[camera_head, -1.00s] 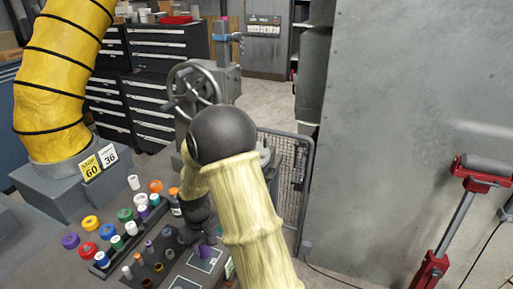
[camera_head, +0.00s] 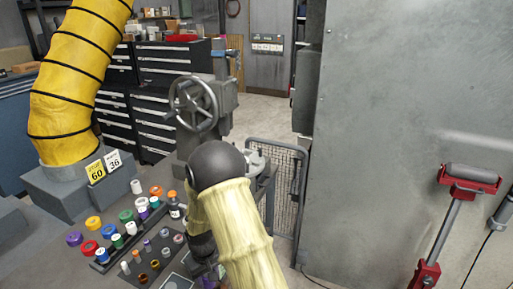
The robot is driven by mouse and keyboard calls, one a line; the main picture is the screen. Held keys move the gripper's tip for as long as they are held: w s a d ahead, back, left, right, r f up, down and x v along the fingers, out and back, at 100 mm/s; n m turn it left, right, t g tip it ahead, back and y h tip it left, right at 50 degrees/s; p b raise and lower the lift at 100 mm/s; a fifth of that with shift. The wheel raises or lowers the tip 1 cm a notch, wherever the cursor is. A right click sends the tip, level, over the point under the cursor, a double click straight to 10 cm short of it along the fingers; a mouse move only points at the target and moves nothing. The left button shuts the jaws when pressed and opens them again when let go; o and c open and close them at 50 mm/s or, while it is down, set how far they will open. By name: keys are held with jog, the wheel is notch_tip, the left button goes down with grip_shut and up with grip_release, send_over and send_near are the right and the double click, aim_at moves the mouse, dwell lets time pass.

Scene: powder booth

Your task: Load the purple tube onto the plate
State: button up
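My gripper (camera_head: 207,268) is low over the near right part of the bench, pointing down, partly hidden behind my own arm. A purple piece, which I take as the purple tube (camera_head: 208,282), shows just below its fingers at the bottom edge of the view. It has moved along with the gripper, so the gripper appears shut on it, though the fingers are hard to make out. A dark grey plate with a pale outline (camera_head: 176,283) lies left of the tube at the bottom edge. Whether the tube touches any surface is hidden.
A dark rack with several small vials (camera_head: 147,246) stands left of my gripper. Several coloured jars (camera_head: 90,248) and capped bottles (camera_head: 174,206) are around it. A yellow hose (camera_head: 75,85) and a machine with a handwheel (camera_head: 197,103) stand behind.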

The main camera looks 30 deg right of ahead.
notch_tip(320, 180, down, 8)
jog(key=m, duration=0.1)
jog(key=shift+s+m, duration=0.25)
jog(key=shift+m, duration=0.15)
jog(key=shift+f, duration=0.1)
